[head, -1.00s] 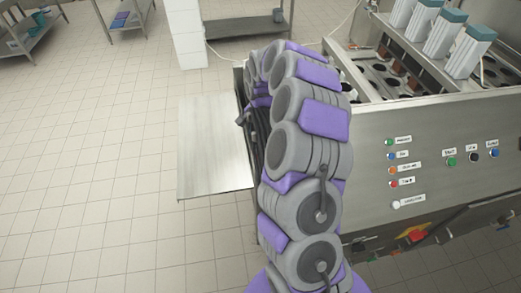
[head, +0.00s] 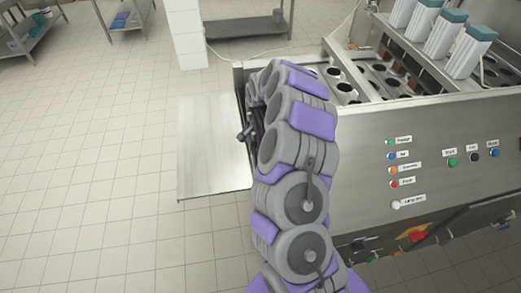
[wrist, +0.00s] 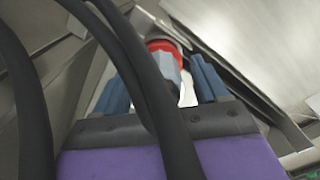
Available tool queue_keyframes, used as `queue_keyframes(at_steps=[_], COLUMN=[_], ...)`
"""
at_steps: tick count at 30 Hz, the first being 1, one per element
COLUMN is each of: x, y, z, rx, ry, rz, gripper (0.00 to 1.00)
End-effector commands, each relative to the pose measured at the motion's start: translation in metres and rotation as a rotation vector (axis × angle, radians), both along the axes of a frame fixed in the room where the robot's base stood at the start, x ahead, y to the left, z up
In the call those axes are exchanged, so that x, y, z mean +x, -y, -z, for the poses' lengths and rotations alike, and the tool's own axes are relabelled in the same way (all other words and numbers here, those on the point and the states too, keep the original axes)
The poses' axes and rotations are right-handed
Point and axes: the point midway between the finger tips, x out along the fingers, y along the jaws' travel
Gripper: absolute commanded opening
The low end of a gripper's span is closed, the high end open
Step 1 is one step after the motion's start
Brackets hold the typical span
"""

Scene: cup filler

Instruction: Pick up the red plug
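The red plug (wrist: 165,46) shows in the wrist view, with a red end and a grey body, beyond my gripper (wrist: 165,75). The two blue fingers stand apart, one on each side of the plug's grey body. A light gap shows between the plug and the right finger. Dark cables cross the view and hide part of the left finger, so contact on that side cannot be told. In the head view my arm hides the gripper and I cannot see the plug.
The steel cup filler machine (head: 365,190) stands right of my arm, with labelled buttons and a red-yellow switch (head: 416,234). A flat steel plate (head: 210,150) juts out to the left. The tiled floor (head: 90,200) at left is clear. Shelves stand at the back.

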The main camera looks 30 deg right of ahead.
Motion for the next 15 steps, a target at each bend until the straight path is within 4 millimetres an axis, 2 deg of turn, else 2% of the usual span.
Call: queue_keyframes(at_steps=[2, 15], x=[0.0001, 0.0000], y=[0.0000, -0.0001], z=[0.0000, -0.0001], rx=[0.000, 0.000], ry=[0.000, -0.001], rz=[0.000, -0.001], gripper=[0.64, 0.22])
